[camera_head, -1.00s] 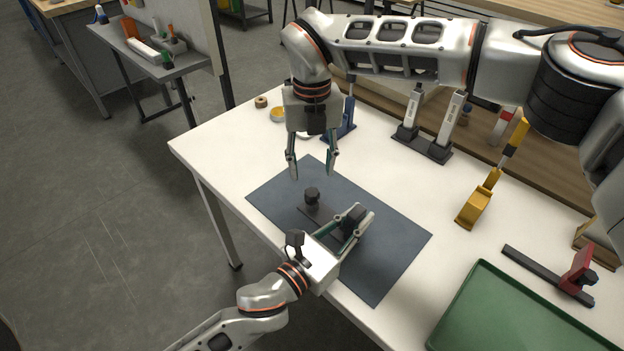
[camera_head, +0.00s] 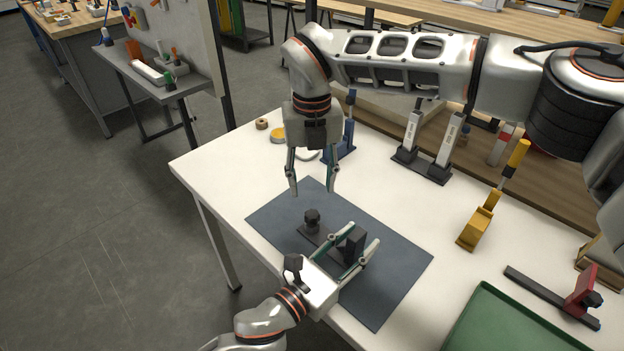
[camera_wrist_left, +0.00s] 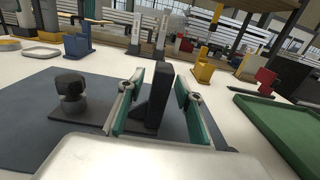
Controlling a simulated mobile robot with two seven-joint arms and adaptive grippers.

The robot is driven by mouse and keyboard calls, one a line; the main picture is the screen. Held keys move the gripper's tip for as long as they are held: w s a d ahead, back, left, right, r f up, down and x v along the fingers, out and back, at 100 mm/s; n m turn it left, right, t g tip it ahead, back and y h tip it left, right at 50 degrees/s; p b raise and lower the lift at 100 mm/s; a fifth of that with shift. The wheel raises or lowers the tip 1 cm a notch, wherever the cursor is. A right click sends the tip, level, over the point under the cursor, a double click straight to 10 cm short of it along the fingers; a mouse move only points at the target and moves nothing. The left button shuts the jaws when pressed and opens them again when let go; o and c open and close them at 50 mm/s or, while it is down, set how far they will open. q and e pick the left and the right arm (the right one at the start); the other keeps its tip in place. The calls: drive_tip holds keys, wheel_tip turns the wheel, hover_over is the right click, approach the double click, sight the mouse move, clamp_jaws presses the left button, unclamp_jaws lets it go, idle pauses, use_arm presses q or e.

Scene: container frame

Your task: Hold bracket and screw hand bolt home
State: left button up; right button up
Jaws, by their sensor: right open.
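The dark bracket lies on the blue-grey mat (camera_head: 400,258). Its upright block (camera_head: 354,243) stands at the right end of its flat plate (camera_head: 318,232). The black hand bolt (camera_head: 312,217) stands upright at the plate's left end; how deep it sits is unclear. In the left wrist view the upright block (camera_wrist_left: 157,95) is between the fingers of my left gripper (camera_wrist_left: 158,97), with a gap on both sides; the bolt (camera_wrist_left: 70,92) is left of them. My left gripper (camera_head: 362,250) is open around the block. My right gripper (camera_head: 313,191) is open and empty above and behind the bolt.
A green tray (camera_head: 484,292) and a red clamp (camera_head: 580,290) are at the right. A yellow toggle clamp (camera_head: 478,222), a grey stand (camera_head: 420,165) and a blue clamp (camera_head: 342,150) stand behind the mat. Tape rolls (camera_head: 278,136) lie far left. The mat's front is clear.

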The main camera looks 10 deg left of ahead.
use_arm(q)
drive_tip(key=v, duration=1.1)
drive_tip(key=shift+s+a, duration=0.25)
drive_tip(key=shift+s, duration=0.05)
